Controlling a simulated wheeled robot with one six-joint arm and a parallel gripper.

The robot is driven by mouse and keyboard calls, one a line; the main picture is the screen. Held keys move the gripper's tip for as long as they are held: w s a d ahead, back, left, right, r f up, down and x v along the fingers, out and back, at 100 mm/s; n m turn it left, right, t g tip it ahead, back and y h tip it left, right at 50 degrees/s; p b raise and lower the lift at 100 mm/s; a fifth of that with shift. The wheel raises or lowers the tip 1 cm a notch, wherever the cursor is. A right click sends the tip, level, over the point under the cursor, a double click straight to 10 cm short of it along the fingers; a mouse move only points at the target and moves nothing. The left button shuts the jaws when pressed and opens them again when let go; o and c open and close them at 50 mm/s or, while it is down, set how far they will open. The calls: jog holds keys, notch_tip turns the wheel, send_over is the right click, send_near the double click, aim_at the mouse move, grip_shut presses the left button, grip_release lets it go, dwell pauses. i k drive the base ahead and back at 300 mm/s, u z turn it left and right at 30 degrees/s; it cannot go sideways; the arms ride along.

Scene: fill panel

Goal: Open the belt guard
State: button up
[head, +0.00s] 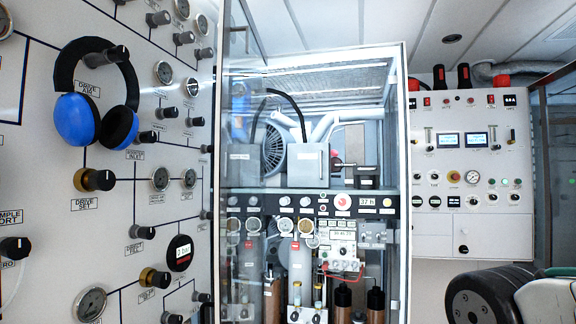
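A tall, white-framed cabinet (404,200) stands in the middle of the head view with machinery inside. In its upper part is a dark round ribbed wheel or grille (274,148), with a grey box (308,166) to its right. A black curved hose or strip arches over them. I cannot tell for certain which part is the belt guard, or whether it is open or shut. My gripper is not in view.
A white panel (130,210) with knobs and gauges fills the left, with blue headphones (75,118) hanging on it. A control panel (468,150) stands at right. A dark rounded object (480,298) fills the lower right corner.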

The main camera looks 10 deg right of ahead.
aim_at(308, 163)
jog(key=u, duration=0.1)
jog(key=i, duration=0.9)
jog(key=z, duration=0.4)
